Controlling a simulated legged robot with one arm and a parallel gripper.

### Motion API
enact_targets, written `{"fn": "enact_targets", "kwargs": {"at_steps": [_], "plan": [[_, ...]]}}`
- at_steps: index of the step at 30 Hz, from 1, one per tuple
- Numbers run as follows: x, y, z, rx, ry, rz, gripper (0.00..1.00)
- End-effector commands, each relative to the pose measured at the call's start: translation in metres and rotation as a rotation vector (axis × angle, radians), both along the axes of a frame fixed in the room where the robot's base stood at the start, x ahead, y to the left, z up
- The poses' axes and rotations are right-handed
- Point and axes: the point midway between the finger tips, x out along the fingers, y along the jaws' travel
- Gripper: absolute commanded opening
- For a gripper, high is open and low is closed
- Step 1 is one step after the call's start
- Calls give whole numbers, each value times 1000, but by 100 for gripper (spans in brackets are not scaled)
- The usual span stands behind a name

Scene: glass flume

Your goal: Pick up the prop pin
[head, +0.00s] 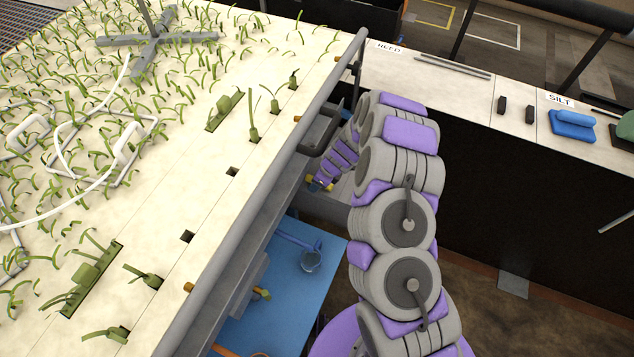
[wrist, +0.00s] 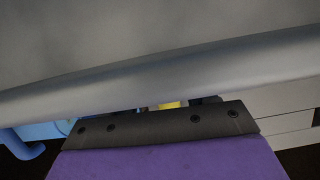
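My gripper (head: 322,184) reaches down beside the flume's side, below the grey rail, and shows only small and partly hidden in the head view. In the wrist view its purple body and dark plate fill the bottom, and its fingertips are hidden. A small yellow piece (wrist: 168,104) shows just past the dark plate, under a grey bar (wrist: 160,80). It may be the prop pin, but too little shows to be sure. I cannot tell whether my gripper touches it or how far its fingers are apart.
The pale flume bed (head: 170,200) with green plants and square holes lies left, edged by a grey rail (head: 265,190).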

Motion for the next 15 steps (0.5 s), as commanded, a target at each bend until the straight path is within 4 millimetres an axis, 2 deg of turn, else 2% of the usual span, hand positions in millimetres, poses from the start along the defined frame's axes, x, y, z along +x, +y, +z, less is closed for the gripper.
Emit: {"fn": "enact_targets", "kwargs": {"at_steps": [2, 15], "plan": [[0, -2, -1, 6, 3, -1, 49], [0, -6, 0, 7, 3, -3, 7]]}}
